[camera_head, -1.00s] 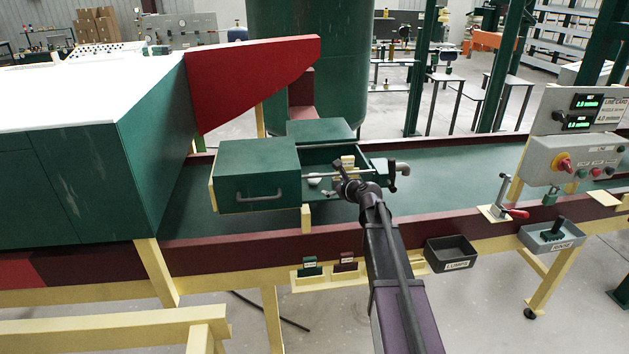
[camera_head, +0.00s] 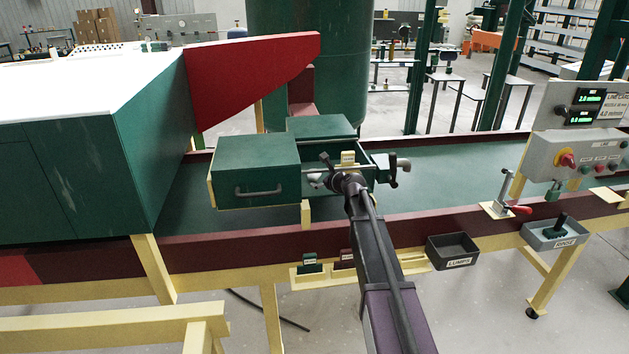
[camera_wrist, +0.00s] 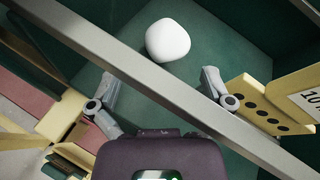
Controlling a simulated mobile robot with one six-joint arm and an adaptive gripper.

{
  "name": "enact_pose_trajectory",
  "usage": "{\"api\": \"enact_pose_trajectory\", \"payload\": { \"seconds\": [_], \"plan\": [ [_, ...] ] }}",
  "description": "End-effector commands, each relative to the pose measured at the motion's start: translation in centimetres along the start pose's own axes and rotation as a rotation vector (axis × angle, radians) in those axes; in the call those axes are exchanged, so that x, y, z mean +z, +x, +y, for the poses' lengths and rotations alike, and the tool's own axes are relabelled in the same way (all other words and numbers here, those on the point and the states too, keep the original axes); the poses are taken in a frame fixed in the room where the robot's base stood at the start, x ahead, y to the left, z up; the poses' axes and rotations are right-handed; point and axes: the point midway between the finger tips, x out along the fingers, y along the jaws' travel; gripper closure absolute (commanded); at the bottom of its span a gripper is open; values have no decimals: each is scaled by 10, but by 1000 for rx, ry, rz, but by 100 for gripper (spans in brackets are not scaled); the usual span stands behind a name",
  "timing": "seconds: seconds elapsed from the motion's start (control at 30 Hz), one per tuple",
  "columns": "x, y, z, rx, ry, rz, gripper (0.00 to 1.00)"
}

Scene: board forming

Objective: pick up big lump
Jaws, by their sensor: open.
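The big lump (camera_wrist: 168,40) is a smooth, white, rounded piece on the green floor of the open box in the wrist view. My gripper (camera_wrist: 158,88) is open, its two grey fingers spread wide, and the lump lies beyond the fingertips, apart from them. A grey bar (camera_wrist: 150,70) crosses between the camera and the lump. In the head view my gripper (camera_head: 328,180) is over the open part of the green box (camera_head: 255,165), at its front side. The lump is not clearly visible there, as my gripper and wrist cover that area.
A yellow block with dark holes (camera_wrist: 262,105) stands close to the right finger. A black tray marked LUMPS (camera_head: 452,251) hangs on the conveyor's front rail (camera_head: 420,222). The green belt (camera_head: 450,165) is clear to the right. A red-handled clamp (camera_head: 508,205) stands there.

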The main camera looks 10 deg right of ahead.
Motion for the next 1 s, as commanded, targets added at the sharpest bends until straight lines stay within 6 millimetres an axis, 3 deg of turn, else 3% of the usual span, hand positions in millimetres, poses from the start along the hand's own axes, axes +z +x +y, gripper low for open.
{"api": "enact_pose_trajectory", "payload": {
  "seconds": [0.1,0.57,1.0],
  "plan": [
    [-1,9,0,0,-1,0,0],
    [0,12,0,0,-1,0,0],
    [-1,57,-4,1,0,-1,0]
  ]
}}
